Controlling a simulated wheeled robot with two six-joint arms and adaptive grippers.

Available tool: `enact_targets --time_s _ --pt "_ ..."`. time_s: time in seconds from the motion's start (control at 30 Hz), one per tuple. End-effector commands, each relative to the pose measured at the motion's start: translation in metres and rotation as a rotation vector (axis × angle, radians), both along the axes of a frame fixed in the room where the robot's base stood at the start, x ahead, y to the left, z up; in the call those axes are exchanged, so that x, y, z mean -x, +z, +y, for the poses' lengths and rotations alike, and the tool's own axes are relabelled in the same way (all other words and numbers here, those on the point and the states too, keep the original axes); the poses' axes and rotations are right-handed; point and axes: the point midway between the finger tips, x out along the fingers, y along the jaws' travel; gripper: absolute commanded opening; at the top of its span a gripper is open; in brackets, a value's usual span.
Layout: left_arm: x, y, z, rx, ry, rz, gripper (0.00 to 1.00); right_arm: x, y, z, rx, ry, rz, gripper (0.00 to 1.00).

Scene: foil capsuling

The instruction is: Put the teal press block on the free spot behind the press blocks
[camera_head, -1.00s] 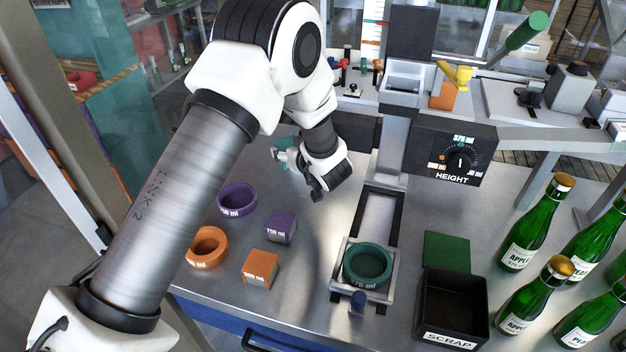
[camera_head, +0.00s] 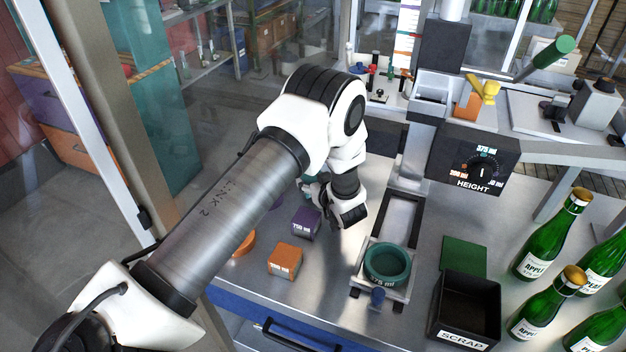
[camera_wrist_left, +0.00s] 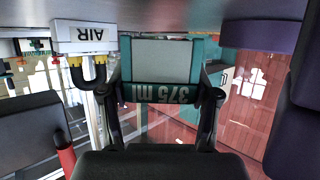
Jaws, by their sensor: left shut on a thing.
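The teal press block (camera_wrist_left: 160,72), marked 375 ml, is between the fingers of my left gripper (camera_wrist_left: 162,98) in the left wrist view, which shows things upside down. My left gripper (camera_head: 313,190) is shut on it, just behind the purple press block (camera_head: 305,224) in the head view. Only a bit of the teal block (camera_head: 309,180) shows there past my wrist. It is close to the tabletop; I cannot tell if it touches. The orange press block (camera_head: 285,262) stands in front of the purple one. My right gripper is not in view.
An orange ring (camera_head: 244,244) is partly hidden by my left arm. A teal ring (camera_head: 387,264) sits in the press slide. A black scrap bin (camera_head: 466,306) and green bottles (camera_head: 540,250) stand at right. A white AIR box (camera_wrist_left: 85,36) shows in the wrist view.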

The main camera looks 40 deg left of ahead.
Motion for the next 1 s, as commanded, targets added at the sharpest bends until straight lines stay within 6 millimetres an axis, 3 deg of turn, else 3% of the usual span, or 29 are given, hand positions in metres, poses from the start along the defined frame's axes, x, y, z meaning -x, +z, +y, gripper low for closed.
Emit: enact_targets --time_s 0.23,0.27,0.3,0.33,0.63,0.77,1.0 --pt "0.0 -0.005 0.0 0.0 0.0 0.0 0.18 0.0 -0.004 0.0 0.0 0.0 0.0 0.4" --pt "0.0 -0.006 0.0 0.001 0.0 0.001 0.69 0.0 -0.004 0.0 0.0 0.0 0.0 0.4" --pt "0.0 -0.006 0.0 0.0 0.0 0.001 0.83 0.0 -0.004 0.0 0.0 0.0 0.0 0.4" --pt "0.0 -0.006 0.0 0.0 0.0 0.001 0.87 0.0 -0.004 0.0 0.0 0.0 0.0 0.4" --pt "0.001 -0.005 0.0 0.001 0.001 0.002 0.87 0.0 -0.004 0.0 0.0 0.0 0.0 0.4" --pt "0.001 0.009 0.0 0.0 0.0 0.001 0.87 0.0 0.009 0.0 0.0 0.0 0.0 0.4" --pt "0.026 0.024 -0.044 -0.002 -0.006 0.0 0.87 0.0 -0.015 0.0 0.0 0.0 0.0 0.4"
